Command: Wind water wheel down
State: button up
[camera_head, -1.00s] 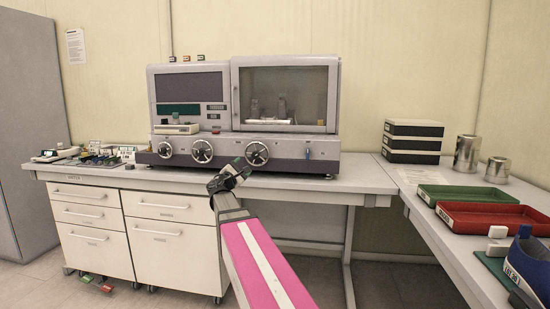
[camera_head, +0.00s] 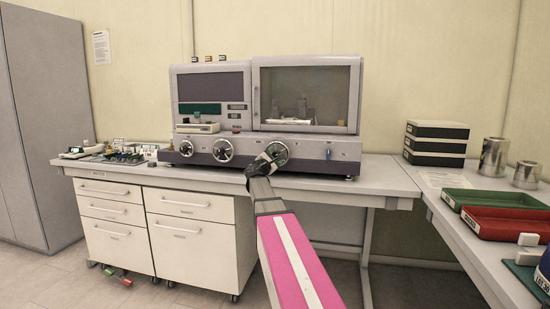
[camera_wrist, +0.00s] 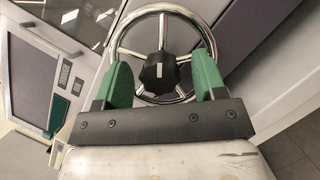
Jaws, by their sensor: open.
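The testing machine (camera_head: 240,165) stands on the bench and carries three round handwheels along its lower front. The right handwheel (camera_wrist: 163,25) fills the upper middle of the wrist view, a chrome ring with spokes and a black hub (camera_wrist: 159,72). My gripper (camera_wrist: 162,62) is open, its green fingers apart on either side of the hub, overlapping the wheel's ring in the picture. I cannot tell if they touch it. In the head view my gripper (camera_head: 266,160) is in front of the right handwheel (camera_head: 277,152) and partly hides it. The middle handwheel (camera_head: 222,150) and left handwheel (camera_head: 186,148) are clear.
A blue-handled switch (camera_head: 328,153) is right of the right handwheel. The bench (camera_head: 380,176) has free room at its right. Black stacked trays (camera_head: 436,144), metal cans (camera_head: 494,156) and a red tray (camera_head: 505,226) stand on the right table.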

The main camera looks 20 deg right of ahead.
jog(key=c, duration=0.9)
jog(key=shift+n, duration=0.4)
jog(key=n+t, duration=0.1)
jog(key=n, duration=0.2)
jog(key=n+t+y, duration=0.1)
jog(key=n+t, duration=0.1)
jog(key=n, duration=0.1)
jog(key=n+t+y, duration=0.1)
jog(key=n, duration=0.2)
jog(key=n+t+y, duration=0.1)
jog(key=n+y, duration=0.1)
jog(key=n, duration=0.2)
jog(key=shift+n+t, duration=0.3)
jog(key=shift+n+y, duration=0.3)
jog(key=o, duration=0.9)
